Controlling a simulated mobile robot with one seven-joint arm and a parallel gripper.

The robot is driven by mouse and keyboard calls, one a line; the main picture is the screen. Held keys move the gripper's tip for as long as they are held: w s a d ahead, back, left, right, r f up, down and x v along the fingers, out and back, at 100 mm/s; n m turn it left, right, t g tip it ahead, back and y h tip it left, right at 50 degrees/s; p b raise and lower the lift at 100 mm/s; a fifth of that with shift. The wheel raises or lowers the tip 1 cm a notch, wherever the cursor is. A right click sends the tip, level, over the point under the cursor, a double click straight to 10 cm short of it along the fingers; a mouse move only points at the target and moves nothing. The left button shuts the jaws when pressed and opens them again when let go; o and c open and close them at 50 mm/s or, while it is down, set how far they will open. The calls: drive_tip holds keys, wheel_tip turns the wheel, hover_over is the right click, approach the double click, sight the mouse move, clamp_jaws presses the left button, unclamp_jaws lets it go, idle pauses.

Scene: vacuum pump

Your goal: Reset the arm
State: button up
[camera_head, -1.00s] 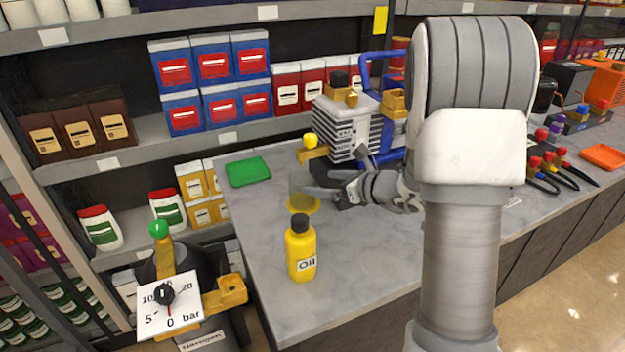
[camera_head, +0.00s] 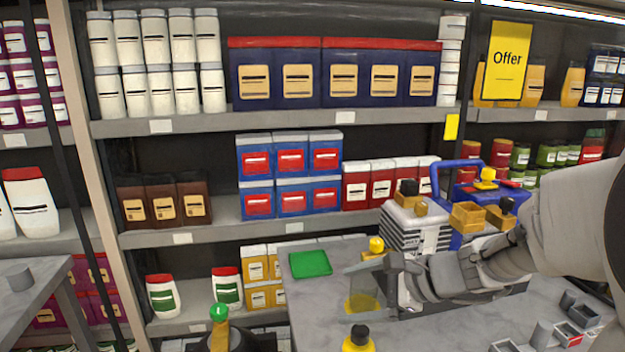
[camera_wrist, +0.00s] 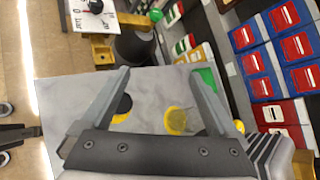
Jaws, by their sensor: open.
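My gripper (camera_head: 366,285) is over the grey workbench (camera_head: 308,325), in front of the vacuum pump, with its jaws apart and nothing between them. In the wrist view my gripper (camera_wrist: 165,98) shows two spread fingers above the bench top. The vacuum pump (camera_head: 418,232), white-grey with a blue frame and yellow parts, stands behind my forearm, which hides part of it.
A green pad (camera_head: 310,263) lies at the bench's back left. Shelves (camera_head: 300,125) with boxes and jars rise behind the bench. A dark cylinder with a green knob (camera_head: 219,312) stands left of the bench.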

drive_tip(key=s+r+n+g+h+p, duration=0.2)
drive_tip(key=s+r+n+h+p, duration=0.3)
drive_tip(key=s+n, duration=0.6)
drive_tip(key=s+d+r+n+t+h, duration=0.1)
drive_tip(key=s+d+r+n+h, duration=0.3)
drive_tip(key=s+d+r+n, duration=0.1)
drive_tip(key=s+d+n, duration=0.1)
drive_tip(key=s, duration=0.1)
drive_tip(key=shift+s+n+t+p, duration=0.3)
drive_tip(key=shift+s+p, duration=0.05)
idle(0.8)
